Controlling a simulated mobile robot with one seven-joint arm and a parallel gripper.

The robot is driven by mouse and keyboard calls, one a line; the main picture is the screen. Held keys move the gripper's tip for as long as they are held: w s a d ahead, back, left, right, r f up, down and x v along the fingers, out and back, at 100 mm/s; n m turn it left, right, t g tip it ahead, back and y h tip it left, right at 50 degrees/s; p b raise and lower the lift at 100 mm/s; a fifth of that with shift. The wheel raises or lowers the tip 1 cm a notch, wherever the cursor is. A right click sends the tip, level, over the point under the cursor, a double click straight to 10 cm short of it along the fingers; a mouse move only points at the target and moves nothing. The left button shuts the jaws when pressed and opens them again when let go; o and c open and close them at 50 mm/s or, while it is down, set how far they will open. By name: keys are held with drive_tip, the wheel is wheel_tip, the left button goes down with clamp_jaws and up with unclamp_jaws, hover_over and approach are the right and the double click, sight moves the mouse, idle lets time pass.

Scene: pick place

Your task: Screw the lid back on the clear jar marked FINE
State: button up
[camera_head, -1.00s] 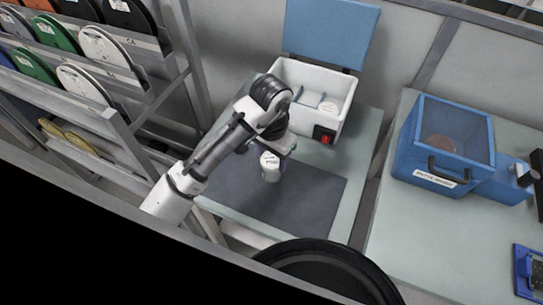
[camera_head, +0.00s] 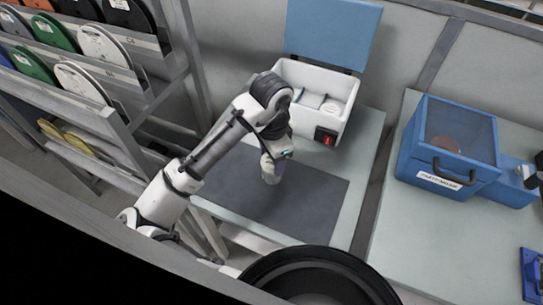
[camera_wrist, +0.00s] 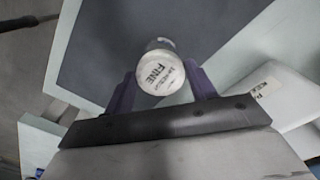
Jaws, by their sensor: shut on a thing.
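The jar (camera_head: 270,174) stands upright on the dark grey mat, partly hidden by my gripper (camera_head: 277,153). In the wrist view a round white lid (camera_wrist: 160,73) marked FINE shows from above, with a little of the jar's side (camera_wrist: 159,43) beyond it. The two purple fingers of my gripper (camera_wrist: 160,79) are shut on the lid, one on each side. The lid sits over the jar's mouth; whether its thread is engaged cannot be told.
The dark mat (camera_head: 305,200) is clear around the jar. Behind it stands an open white box (camera_head: 298,75) with a blue lid and a round white item inside. A spool rack (camera_head: 120,110) is at left, a blue cabinet (camera_head: 440,150) at right.

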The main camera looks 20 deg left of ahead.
drive_tip(key=m+b, duration=0.1)
drive_tip(key=m, duration=0.4)
drive_tip(key=shift+b, duration=0.3)
drive_tip(key=o, duration=0.9)
drive_tip(key=c, duration=0.4)
drive_tip(key=shift+o, duration=0.2)
drive_tip(key=shift+r+p, duration=3.3)
drive_tip(key=shift+r, duration=0.25)
